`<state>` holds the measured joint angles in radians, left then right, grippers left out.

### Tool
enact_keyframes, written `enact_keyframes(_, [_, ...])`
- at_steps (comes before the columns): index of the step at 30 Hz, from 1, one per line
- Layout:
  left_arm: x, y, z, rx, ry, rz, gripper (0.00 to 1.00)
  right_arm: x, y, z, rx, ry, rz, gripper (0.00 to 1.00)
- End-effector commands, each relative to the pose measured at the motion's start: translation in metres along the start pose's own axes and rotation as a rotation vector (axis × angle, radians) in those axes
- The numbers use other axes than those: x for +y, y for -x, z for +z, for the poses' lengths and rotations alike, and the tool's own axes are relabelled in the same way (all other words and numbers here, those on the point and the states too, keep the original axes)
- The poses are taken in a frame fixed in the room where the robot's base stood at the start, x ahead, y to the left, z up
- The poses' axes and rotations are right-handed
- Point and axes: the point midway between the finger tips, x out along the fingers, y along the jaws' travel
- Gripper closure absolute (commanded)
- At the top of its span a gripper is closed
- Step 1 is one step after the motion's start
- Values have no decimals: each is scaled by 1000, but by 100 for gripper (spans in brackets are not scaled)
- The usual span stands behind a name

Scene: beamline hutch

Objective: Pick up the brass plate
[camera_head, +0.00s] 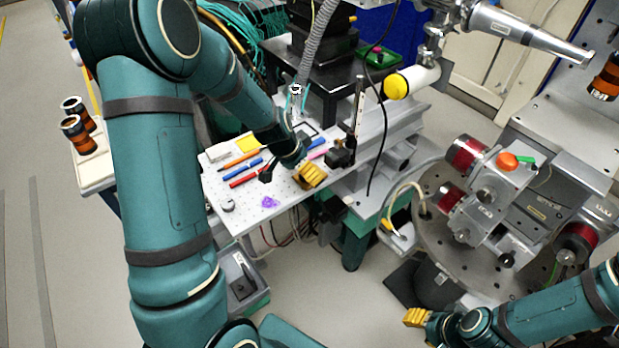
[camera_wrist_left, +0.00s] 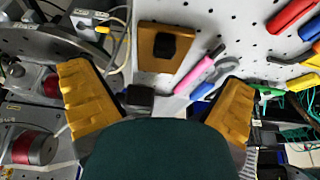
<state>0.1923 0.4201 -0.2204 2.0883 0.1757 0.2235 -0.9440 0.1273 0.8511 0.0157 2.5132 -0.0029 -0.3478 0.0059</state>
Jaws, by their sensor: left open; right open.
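The brass plate (camera_wrist_left: 158,66), a flat brown-gold square with a dark block or opening in its middle, lies on the white perforated board in the left wrist view. My left gripper (camera_wrist_left: 158,82) is open, its two yellow fingers apart on either side of the view, and the plate shows beyond the gap between them, not held. In the head view my left gripper (camera_head: 311,176) is over the board's near right edge and hides most of the plate. My right gripper (camera_head: 416,317) is at the lower right, over the floor, empty and away from the board.
The perforated board (camera_head: 232,188) carries several coloured pens, a yellow note (camera_head: 248,144), a purple item (camera_head: 269,202) and a small metal knob (camera_head: 228,205). A black post mount (camera_head: 341,157) stands close to my left gripper. A round instrument stage (camera_head: 440,240) is at right.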

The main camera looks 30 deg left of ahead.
Motion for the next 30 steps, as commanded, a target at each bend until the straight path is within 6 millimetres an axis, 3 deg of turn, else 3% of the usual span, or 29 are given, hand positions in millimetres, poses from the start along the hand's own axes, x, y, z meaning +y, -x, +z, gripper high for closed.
enact_keyframes(7, [-2,-37,7,-2,0,1,0,4,-11,-1,6,1,0,53])
enact_keyframes(17, [-2,-42,6,-1,0,0,0,4,-11,-2,7,1,0,53])
enact_keyframes(24, [-2,-42,6,-1,0,0,81,4,-11,-2,7,1,0,53])
enact_keyframes(30, [-2,-42,7,-2,0,1,85,4,-11,-2,7,1,0,53])
